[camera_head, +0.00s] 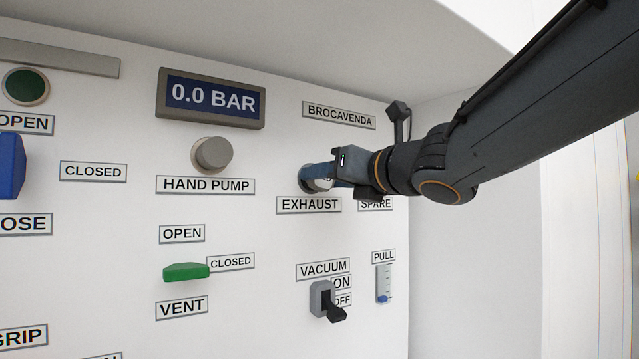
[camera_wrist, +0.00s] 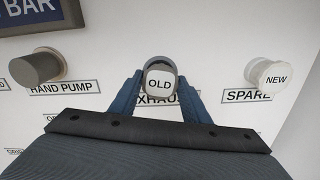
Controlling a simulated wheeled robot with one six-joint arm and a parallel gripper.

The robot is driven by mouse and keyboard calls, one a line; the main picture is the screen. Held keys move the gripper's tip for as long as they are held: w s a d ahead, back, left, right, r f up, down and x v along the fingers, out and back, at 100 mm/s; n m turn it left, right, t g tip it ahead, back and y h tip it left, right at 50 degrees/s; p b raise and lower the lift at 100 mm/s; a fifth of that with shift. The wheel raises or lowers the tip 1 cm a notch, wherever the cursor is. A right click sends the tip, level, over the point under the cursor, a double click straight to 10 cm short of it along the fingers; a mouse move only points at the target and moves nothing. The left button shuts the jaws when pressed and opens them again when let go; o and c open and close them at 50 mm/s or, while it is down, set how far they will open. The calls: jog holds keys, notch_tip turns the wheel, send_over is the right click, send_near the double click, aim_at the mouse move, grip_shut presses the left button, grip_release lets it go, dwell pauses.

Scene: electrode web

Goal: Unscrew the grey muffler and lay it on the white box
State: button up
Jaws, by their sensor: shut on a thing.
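The grey muffler (camera_wrist: 160,78), with a white end face marked OLD, sits on the panel above the EXHAUST label (camera_head: 309,205). In the head view the muffler (camera_head: 318,184) is mostly hidden by my gripper. My gripper (camera_head: 320,177) reaches in from the right and is shut on the muffler. In the wrist view the blue fingers of my gripper (camera_wrist: 160,92) stand on either side of it. No white box shows in either view.
A pale cylinder marked NEW (camera_wrist: 270,74) sits above the SPARE label (camera_wrist: 246,96). The grey hand pump knob (camera_head: 212,155) is to the left. A green vent handle (camera_head: 186,271) and a black vacuum switch (camera_head: 327,301) are below. A side wall (camera_head: 470,240) bounds the right.

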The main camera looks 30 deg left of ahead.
jog(key=shift+f+n+b, duration=0.1)
jog(key=shift+n+b, duration=1)
jog(key=shift+b, duration=0.25)
jog(key=shift+s+d, duration=0.3)
jog(key=shift+d, duration=0.35)
dwell(0.7)
jog(key=shift+v, duration=1)
jog(key=shift+a, duration=0.1)
jog(key=shift+x, duration=1.35)
